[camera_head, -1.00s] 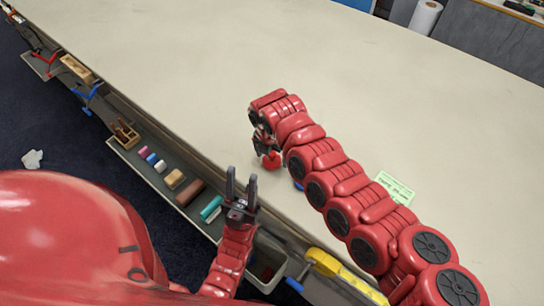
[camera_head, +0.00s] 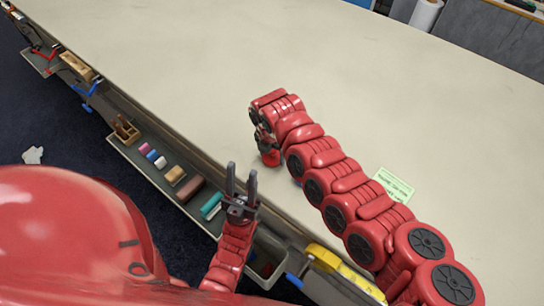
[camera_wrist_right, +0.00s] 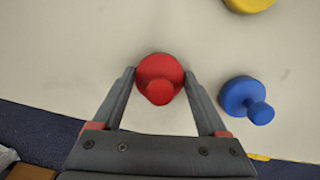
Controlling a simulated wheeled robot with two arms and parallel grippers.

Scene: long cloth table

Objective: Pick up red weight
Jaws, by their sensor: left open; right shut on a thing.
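The red weight (camera_wrist_right: 160,72) stands on the table between the fingers of my right gripper (camera_wrist_right: 160,85) in the right wrist view. The fingers touch it on both sides, and its knob points toward the camera. In the head view the red weight (camera_head: 271,158) shows just below my right gripper (camera_head: 264,142), partly covered by it, near the table's front edge. My left gripper (camera_head: 242,185) is open and empty, in front of the table edge.
A blue weight (camera_wrist_right: 244,99) stands to the right of the red one, and part of a yellow weight (camera_wrist_right: 250,3) shows at the top. A green note (camera_head: 394,185) lies on the table (camera_head: 220,70). A tray (camera_head: 165,185) with several items runs along the front edge.

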